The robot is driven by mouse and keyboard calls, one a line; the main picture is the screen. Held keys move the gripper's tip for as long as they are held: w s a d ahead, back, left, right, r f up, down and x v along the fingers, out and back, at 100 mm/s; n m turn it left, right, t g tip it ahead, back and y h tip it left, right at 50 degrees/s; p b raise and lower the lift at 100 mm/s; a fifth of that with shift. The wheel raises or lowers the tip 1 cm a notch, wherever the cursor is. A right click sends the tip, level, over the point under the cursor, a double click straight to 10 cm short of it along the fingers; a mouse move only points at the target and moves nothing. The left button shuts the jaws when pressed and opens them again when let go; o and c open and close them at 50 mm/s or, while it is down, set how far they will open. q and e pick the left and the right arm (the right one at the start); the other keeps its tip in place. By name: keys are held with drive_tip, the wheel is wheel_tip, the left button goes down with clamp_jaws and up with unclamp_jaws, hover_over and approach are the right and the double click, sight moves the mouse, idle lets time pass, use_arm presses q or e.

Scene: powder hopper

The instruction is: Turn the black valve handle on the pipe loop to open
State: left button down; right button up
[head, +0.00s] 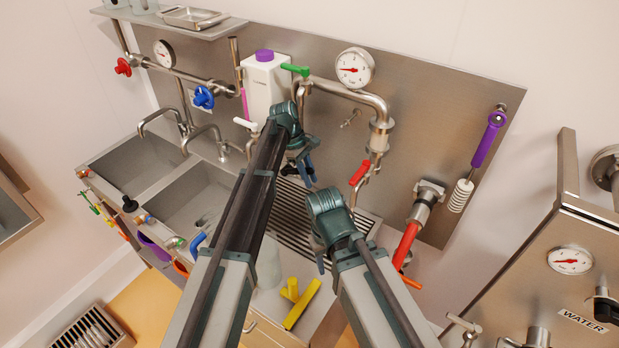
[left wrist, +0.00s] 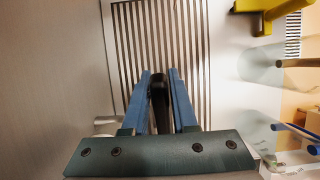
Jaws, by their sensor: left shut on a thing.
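The black valve handle (left wrist: 159,100) shows as a narrow dark bar between the blue fingers of my left gripper (left wrist: 159,76) in the left wrist view. The gripper is shut on it. In the head view my left gripper (head: 307,172) is in front of the steel back panel, below the pipe loop (head: 345,92). There the handle is mostly hidden by the gripper, and I cannot tell its angle to the pipe. My right gripper (head: 321,263) points down over the drainboard; its fingers are mostly hidden by its wrist.
A green handle (head: 295,70) and a red handle (head: 359,172) sit on the same piping. A white jug (head: 265,84) with a purple cap stands left of my left gripper. The slatted drainboard (head: 288,212) lies below. A yellow object (head: 302,304) lies near the front.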

idle(0.3)
use_arm(q)
drive_tip(key=shift+w+a+r+g+h, duration=0.1)
drive_tip(key=shift+w+r+g+h, duration=0.1)
drive_tip(key=shift+r+g+h, duration=0.15)
drive_tip(key=shift+w+a+r+g+h+b, duration=0.2)
drive_tip(key=shift+r+g+h, duration=0.15)
drive_tip(key=shift+h, duration=0.2)
drive_tip(key=shift+w+a+r+g+h+b, duration=0.1)
drive_tip(key=shift+a+r+g+h+b, duration=0.15)
drive_tip(key=shift+h, duration=0.25)
drive_tip(key=shift+w+a+r+g+h+b, duration=0.1)
drive_tip(key=shift+a+r+g+h+b, duration=0.1)
drive_tip(key=shift+r+g+h+b, duration=0.4)
drive_tip(key=shift+a+r+h, duration=0.15)
drive_tip(key=shift+r+h, duration=0.25)
drive_tip(key=shift+r, duration=0.15)
